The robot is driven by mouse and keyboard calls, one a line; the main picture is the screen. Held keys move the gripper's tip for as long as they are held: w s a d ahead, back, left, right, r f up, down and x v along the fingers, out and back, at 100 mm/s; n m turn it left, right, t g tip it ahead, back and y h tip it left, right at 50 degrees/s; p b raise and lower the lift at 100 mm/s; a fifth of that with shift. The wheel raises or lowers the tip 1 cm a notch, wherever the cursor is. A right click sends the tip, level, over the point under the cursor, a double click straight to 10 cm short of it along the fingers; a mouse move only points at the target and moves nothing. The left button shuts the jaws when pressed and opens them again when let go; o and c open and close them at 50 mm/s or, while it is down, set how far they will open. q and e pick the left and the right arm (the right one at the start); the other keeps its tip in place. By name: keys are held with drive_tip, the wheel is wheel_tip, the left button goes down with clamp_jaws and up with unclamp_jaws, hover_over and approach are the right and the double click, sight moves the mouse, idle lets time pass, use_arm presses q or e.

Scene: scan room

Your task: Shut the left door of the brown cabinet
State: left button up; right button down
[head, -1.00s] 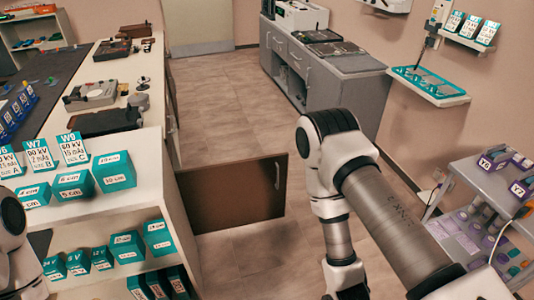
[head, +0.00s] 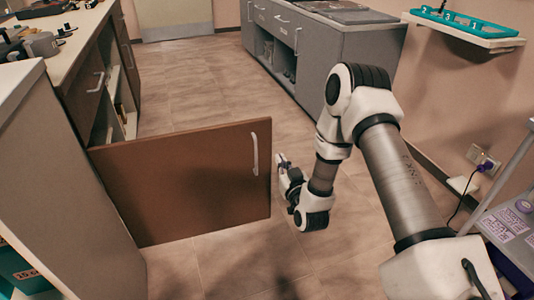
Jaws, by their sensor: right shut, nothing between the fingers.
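The open brown door (head: 190,185) stands swung out from the brown cabinet (head: 88,88) on the left, reaching across the aisle. Its pale vertical handle (head: 255,153) is near its free right edge. Another brown door with a handle, farther back on the cabinet, looks closed. Shelves show inside the opening behind the open door. My right gripper (head: 281,161) is just right of the door's free edge, at about handle height in the picture, with a small gap of floor between. It is shut and holds nothing. My left gripper is out of view.
A grey cabinet (head: 325,50) stands across the aisle at the back. A wall shelf with a teal tray (head: 465,22) is at upper right, and a grey cart (head: 510,225) at lower right. The tiled floor between is clear.

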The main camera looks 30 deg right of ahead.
sight(265, 130)
drive_tip(key=b+x, duration=0.4)
drive_tip(key=x, duration=0.9)
drive_tip(key=shift+w+d+r, duration=0.1)
drive_tip(key=shift+w+r, duration=0.05)
drive_tip(key=shift+w, duration=0.2)
